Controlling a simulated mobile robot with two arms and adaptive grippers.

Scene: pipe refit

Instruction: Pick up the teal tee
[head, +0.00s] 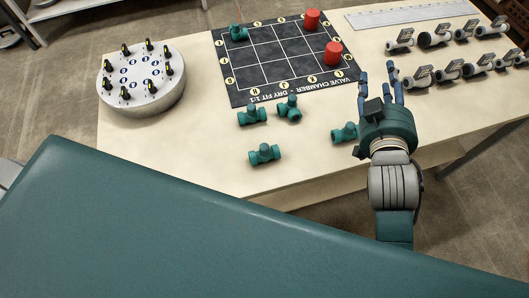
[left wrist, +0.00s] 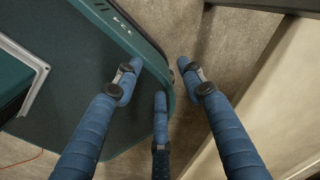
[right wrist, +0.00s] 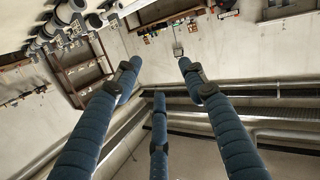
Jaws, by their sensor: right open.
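Several teal tees lie on the table in the head view. One (head: 252,114) and another (head: 289,108) lie just below the mat's lower edge. One (head: 264,154) is nearer to me, and one (head: 344,133) is just left of my right gripper. A further teal tee (head: 239,33) sits on the mat's upper left. My right gripper (head: 394,78) is open and empty, its fingers pointing away from me, right of the mat; its own wrist view shows no tee. My left gripper (left wrist: 160,78) is open and empty in its wrist view, beside my dark teal body and over the floor.
The black gridded mat (head: 270,69) carries red cylinders (head: 312,19) (head: 333,53). A round white stand (head: 143,95) with black-handled pieces is at left. Several grey valve pieces (head: 435,38) stand at right, near a ruler (head: 410,14). The table's front left is clear.

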